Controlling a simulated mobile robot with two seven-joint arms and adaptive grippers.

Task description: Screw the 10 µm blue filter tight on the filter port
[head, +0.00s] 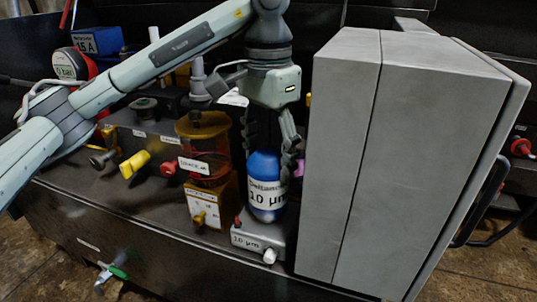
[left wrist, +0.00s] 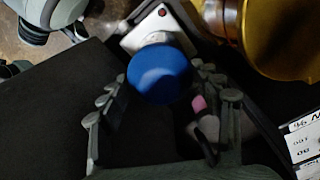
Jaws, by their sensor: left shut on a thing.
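The blue filter (head: 265,183), labelled 10 µm, stands upright on the grey filter port block (head: 262,238), which also carries a 10 µm label. My left gripper (head: 270,150) comes down from above with its fingers on either side of the filter's upper part, shut on it. In the left wrist view the round blue top of the filter (left wrist: 159,74) lies between the fingertips of the gripper (left wrist: 160,95). The pale port block (left wrist: 152,32) shows behind it. The thread between filter and port is hidden. My right gripper is not in view.
A large grey box (head: 395,150) stands close on the right. An amber container (head: 203,150) stands close on the left, with yellow (head: 134,164) and red (head: 168,169) knobs beside it. A white knob (head: 269,256) sticks out of the port's front.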

